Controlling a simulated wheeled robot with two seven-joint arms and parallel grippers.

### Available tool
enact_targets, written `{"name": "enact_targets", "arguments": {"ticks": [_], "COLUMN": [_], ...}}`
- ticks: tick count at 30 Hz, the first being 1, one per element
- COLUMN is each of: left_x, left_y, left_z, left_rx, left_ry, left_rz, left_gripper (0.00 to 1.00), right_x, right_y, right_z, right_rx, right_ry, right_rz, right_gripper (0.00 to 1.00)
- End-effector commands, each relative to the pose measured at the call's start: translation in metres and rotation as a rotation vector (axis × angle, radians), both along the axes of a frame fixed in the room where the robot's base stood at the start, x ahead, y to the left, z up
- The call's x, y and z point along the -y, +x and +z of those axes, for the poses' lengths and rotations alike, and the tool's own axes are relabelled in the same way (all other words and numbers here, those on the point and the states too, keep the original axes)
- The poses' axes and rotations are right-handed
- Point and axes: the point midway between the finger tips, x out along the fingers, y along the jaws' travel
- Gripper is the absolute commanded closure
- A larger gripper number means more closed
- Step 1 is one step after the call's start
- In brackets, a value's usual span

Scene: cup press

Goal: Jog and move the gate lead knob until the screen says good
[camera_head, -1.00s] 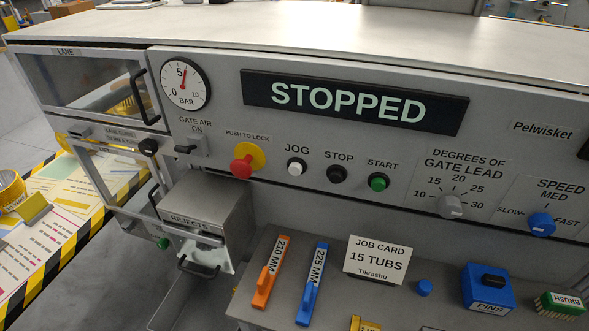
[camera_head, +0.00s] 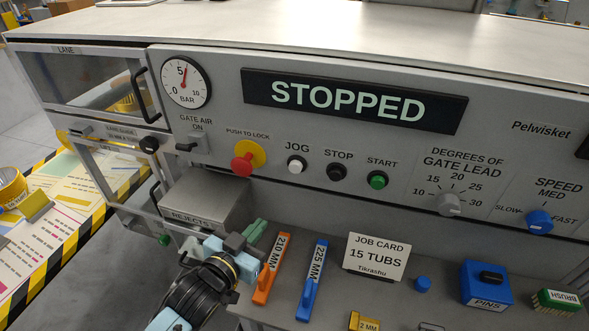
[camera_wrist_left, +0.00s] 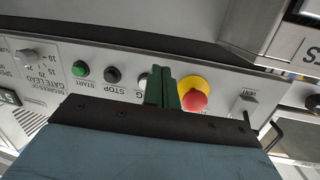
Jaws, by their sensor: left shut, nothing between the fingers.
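The gate lead knob (camera_head: 449,204) is a grey dial on the panel, under a scale marked 10 to 30. The screen (camera_head: 354,103) reads STOPPED. The white jog button (camera_head: 296,164) sits between the red push-to-lock button and the black stop button. My left gripper (camera_head: 257,231) is in front of the rejects box, below the panel, with its green fingers shut and empty. In the left wrist view the fingers (camera_wrist_left: 169,92) overlap the jog button (camera_wrist_left: 146,80), partly hiding it; the knob (camera_wrist_left: 27,55) is at the far left. My right gripper is not in view.
The red button (camera_head: 243,165) on its yellow base is left of jog; the green start button (camera_head: 378,181) is to the right. A shelf below holds an orange bar (camera_head: 270,270), a blue bar (camera_head: 313,281), a job card (camera_head: 377,258) and a blue pins box (camera_head: 486,284).

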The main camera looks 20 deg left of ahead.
Motion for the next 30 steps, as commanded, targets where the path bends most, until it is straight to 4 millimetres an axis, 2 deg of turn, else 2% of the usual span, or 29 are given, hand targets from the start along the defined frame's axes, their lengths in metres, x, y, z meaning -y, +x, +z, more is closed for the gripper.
{"name": "enact_targets", "arguments": {"ticks": [6, 15, 21, 30], "left_x": [0.014, 0.032, 0.037, 0.038], "left_y": [0.015, 0.006, -0.002, -0.003], "left_z": [0.031, 0.059, 0.066, 0.067], "left_rx": [0.279, 0.563, 0.642, 0.653], "left_ry": [-0.035, -0.086, -0.104, -0.107], "left_rz": [-0.137, -0.354, -0.431, -0.443], "left_gripper": [1.0, 1.0, 1.0, 1.0], "right_x": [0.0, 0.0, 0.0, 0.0], "right_y": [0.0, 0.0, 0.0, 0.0], "right_z": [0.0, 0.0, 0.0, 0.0], "right_rx": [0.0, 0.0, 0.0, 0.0], "right_ry": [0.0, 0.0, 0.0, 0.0], "right_rz": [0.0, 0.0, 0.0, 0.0], "right_gripper": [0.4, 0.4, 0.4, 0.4]}}
